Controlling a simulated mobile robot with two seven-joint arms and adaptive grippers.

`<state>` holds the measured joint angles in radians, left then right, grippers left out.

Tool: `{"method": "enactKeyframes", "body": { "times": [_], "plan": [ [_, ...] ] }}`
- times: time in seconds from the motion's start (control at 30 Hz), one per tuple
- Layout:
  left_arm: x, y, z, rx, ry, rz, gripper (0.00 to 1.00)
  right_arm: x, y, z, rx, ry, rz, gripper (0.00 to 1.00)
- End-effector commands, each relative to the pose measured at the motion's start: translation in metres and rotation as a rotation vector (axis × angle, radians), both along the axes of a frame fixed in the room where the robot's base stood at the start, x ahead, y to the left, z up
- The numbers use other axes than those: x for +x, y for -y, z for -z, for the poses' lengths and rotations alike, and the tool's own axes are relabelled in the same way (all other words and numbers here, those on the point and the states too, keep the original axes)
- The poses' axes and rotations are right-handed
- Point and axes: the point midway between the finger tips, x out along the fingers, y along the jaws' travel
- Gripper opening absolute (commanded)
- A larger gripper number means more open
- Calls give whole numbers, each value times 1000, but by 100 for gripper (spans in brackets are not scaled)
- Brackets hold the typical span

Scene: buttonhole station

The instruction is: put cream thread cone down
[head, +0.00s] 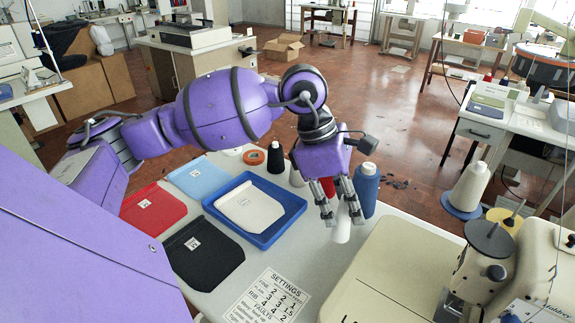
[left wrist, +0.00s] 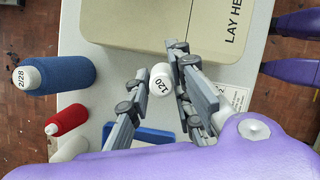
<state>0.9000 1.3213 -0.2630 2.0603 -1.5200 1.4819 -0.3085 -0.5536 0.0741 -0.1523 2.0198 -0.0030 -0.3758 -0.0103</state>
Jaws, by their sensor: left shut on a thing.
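The cream thread cone (head: 342,232) looks off-white and is between the fingers of my left gripper (head: 343,216), which is shut on it. In the left wrist view the cone's end (left wrist: 160,80) faces the camera and reads "120", with a finger of my left gripper (left wrist: 157,70) on each side. The cone is over the pale table (head: 215,283), close to the beige machine bed. I cannot tell whether its base touches the table. My right gripper is not in view.
A blue cone (head: 366,192), red cone (head: 328,187), off-white cone (head: 297,177) and black cone (head: 275,158) stand behind. A blue tray (head: 262,238) with an off-white pocket piece lies left. The beige machine bed (head: 385,270) is right; a settings card (head: 268,297) lies in front.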

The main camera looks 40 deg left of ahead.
Motion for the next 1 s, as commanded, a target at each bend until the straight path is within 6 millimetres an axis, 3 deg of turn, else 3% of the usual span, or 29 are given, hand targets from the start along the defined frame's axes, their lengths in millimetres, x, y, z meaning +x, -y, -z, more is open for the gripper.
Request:
{"method": "enactKeyframes", "body": {
  "times": [0.17, 0.37, 0.6, 1.0],
  "plan": [
    [20, -13, 9, -2, -2, -6, 9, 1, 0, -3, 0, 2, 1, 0],
    [61, -40, 30, -3, -1, -6, 9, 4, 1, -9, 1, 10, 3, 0],
    [98, -64, 72, -2, -3, -4, 9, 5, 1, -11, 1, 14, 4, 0],
    [116, -77, 106, -2, -4, -2, 9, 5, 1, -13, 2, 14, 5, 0]
  ]
}}
